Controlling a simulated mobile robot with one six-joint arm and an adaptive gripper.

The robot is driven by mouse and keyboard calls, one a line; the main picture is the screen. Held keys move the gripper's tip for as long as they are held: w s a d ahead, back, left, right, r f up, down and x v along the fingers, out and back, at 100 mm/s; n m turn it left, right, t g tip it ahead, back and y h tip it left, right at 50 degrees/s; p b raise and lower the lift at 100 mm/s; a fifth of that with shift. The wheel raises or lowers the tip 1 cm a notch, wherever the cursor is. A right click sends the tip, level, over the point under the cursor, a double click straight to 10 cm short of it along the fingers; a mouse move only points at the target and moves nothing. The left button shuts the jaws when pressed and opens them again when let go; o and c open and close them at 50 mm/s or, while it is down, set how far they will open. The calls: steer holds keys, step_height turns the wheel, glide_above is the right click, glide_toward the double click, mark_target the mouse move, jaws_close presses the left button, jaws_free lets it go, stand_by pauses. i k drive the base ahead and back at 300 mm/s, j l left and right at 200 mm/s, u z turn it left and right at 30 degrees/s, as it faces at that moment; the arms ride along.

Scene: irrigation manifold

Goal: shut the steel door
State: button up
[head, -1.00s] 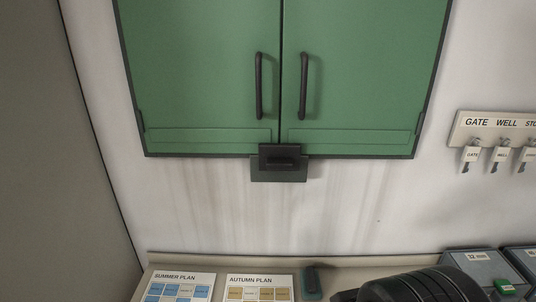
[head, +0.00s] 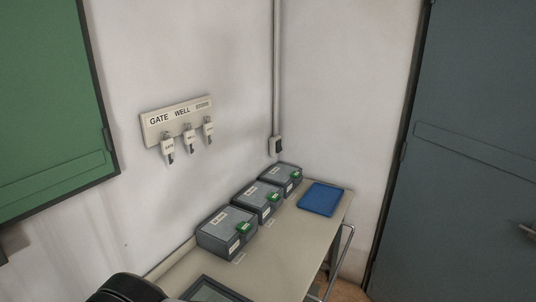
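A blue-grey door (head: 470,130), which looks like the steel door, fills the right side of the head view. A dark edge runs down its left side, beside the white wall. A small part of a metal handle (head: 528,231) shows at the right picture edge. The rest of the door is cut off, and I cannot tell whether it is shut or ajar. My gripper is not in view; only a dark rounded part of my arm shows at the bottom left.
A bench (head: 305,240) along the wall holds several grey boxes (head: 226,232) and a blue tray (head: 320,198). A metal rail (head: 341,250) stands at its end, near the door. A key rack (head: 178,118) and a green cabinet (head: 45,110) are on the wall.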

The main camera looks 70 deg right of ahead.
mark_target(465, 185)
steer(key=z, duration=4.15)
steer(key=i+j, duration=0.15)
steer(key=i, duration=0.7)
